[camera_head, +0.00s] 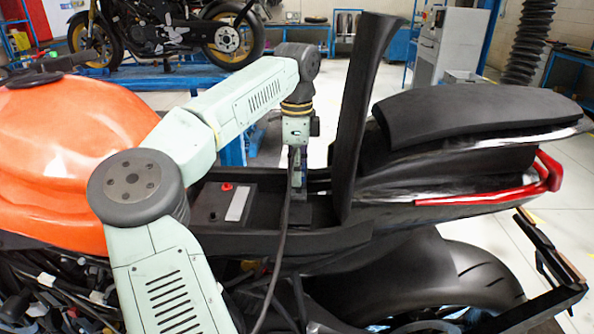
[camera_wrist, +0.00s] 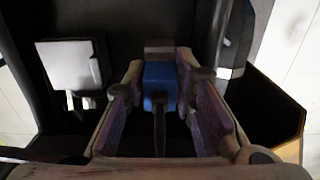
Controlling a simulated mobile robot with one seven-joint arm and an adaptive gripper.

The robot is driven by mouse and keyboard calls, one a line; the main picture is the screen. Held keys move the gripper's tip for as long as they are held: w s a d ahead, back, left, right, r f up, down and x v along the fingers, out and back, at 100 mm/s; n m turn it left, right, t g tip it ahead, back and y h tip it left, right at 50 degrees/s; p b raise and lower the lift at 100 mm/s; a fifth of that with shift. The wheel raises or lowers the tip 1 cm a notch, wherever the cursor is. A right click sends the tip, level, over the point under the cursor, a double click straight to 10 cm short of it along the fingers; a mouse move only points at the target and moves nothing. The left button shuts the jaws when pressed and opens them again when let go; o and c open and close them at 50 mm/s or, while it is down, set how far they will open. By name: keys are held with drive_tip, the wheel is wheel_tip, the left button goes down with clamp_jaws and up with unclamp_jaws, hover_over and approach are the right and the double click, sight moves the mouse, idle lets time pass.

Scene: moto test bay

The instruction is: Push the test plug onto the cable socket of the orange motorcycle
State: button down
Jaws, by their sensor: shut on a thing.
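The orange motorcycle (camera_head: 70,150) fills the foreground, with an open bay under its raised seat (camera_head: 364,110). My gripper (camera_head: 298,182) points down into this bay, just left of the seat. In the wrist view its fingers (camera_wrist: 160,82) are closed on the blue test plug (camera_wrist: 160,76). A black cable (camera_head: 278,265) runs from below the gripper down the bike's near side. A small grey-brown block (camera_wrist: 158,47) shows at the plug's far end; I cannot tell if it is the cable socket or part of the plug, nor whether they are mated.
A black battery (camera_head: 210,205) with a red terminal and pale label lies left of my gripper. The upright seat stands close on the right, with the tail section (camera_head: 470,130) behind it. Another motorcycle (camera_head: 165,35) stands on a blue lift at the back.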

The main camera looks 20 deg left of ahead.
drive_tip(key=shift+f+b, duration=0.4)
drive_tip(key=shift+f, duration=0.2)
drive_tip(key=c, duration=1.2)
unclamp_jaws()
drive_tip(key=shift+c, duration=0.2)
wheel_tip(320, 180, up, 12)
